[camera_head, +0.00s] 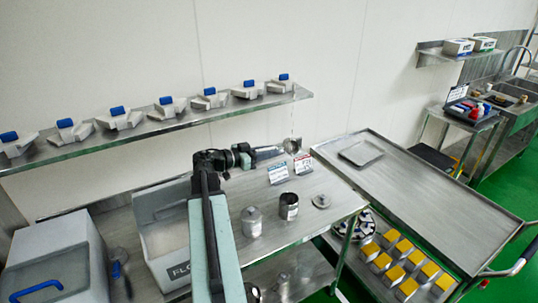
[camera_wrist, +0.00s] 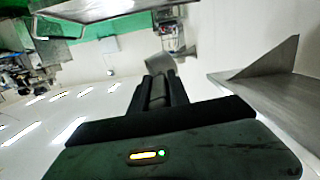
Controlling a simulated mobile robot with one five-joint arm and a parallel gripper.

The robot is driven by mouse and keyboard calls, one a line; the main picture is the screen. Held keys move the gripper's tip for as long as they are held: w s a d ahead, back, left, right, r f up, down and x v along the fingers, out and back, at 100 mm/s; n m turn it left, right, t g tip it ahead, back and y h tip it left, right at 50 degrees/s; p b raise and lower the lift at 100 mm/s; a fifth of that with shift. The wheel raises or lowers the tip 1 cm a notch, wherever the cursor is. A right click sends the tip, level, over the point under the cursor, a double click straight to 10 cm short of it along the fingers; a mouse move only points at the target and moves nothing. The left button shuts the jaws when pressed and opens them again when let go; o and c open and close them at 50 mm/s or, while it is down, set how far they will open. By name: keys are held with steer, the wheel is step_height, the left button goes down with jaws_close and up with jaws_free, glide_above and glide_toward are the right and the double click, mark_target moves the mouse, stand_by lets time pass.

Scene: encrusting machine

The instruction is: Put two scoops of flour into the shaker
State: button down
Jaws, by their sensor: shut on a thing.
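My gripper (camera_head: 268,152) is shut on a metal scoop (camera_head: 292,146), held in the air above the back of the steel table. In the wrist view, the fingers (camera_wrist: 158,92) close on the handle and the scoop's bowl (camera_wrist: 160,66) shows beyond them. A faint pale streak shows just above the scoop; I cannot tell whether the scoop holds flour. An open metal can (camera_head: 289,207), seemingly the shaker, stands below and in front of it, its inside dark. The flour bin (camera_head: 176,270), labelled "FLO", stands at left with pale flour (camera_head: 165,235) inside, partly hidden by my arm.
A closed metal can (camera_head: 251,224) stands left of the open one, and a round metal lid (camera_head: 321,201) lies right. Two small sign cards (camera_head: 278,174) (camera_head: 303,165) stand behind. A wall shelf (camera_head: 160,125) with several blue-handled parts hangs above. A steel cart (camera_head: 430,205) stands at right.

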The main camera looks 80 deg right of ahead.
steer(key=m+b, duration=0.2)
steer(key=a+f+m+g+h+b, duration=0.1)
steer(key=m+b, duration=0.1)
steer(key=b, duration=0.1)
steer(key=m+g+h+b, duration=0.1)
steer(key=m+b, duration=0.1)
steer(key=m, duration=0.1)
steer(key=shift+s+a+f+b, duration=0.3)
steer(key=shift+a+f+b, duration=0.05)
steer(key=shift+a+f, duration=0.05)
stand_by(0.5)
steer(key=shift+r, duration=0.15)
stand_by(1.1)
